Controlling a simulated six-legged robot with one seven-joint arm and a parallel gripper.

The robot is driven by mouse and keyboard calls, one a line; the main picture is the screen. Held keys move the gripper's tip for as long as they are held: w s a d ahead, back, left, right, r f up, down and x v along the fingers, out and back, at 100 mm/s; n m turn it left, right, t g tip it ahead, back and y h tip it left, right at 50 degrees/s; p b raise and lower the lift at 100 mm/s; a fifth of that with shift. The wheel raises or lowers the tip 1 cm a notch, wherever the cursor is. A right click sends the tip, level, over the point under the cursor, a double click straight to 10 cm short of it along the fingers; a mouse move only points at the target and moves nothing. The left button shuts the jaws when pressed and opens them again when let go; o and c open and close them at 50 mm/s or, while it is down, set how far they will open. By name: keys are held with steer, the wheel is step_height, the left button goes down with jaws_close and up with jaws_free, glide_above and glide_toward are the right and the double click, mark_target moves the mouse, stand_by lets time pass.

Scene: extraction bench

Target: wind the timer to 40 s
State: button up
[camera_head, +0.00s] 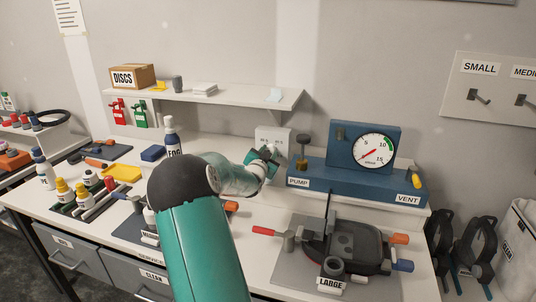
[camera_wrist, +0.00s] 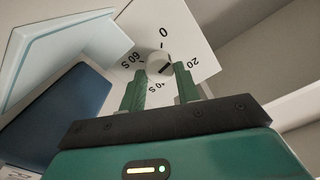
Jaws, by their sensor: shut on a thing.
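The timer is a white box (camera_head: 272,136) on the bench, left of the blue pump unit. In the wrist view its white dial face (camera_wrist: 185,30) shows the marks 0, 20, 40 S and 60 S around a small pale knob (camera_wrist: 157,60). My gripper (camera_wrist: 162,72) has its two green fingers on either side of the knob, shut on it. A dark line at the knob's lower right seems to point between 20 and 40 S; the fingers partly crowd that area. In the head view my gripper (camera_head: 262,158) is at the timer's front and hides its lower part.
The blue pump unit (camera_head: 330,185) with its gauge (camera_head: 373,149) stands just right of the timer. A shelf (camera_head: 230,95) runs above and behind. A black device (camera_head: 350,245) with a red handle lies in front right.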

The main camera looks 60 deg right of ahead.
steer(key=m, duration=0.7)
steer(key=shift+s, duration=0.1)
steer(key=m, duration=0.7)
steer(key=shift+f+m, duration=0.1)
steer(key=shift+m, duration=0.2)
steer(key=m, duration=0.3)
steer(key=shift+m, duration=0.3)
steer(key=m, duration=0.3)
steer(key=shift+f+m, duration=0.1)
steer(key=shift+m, duration=0.3)
steer(key=m, duration=0.3)
steer(key=shift+m, duration=2.2)
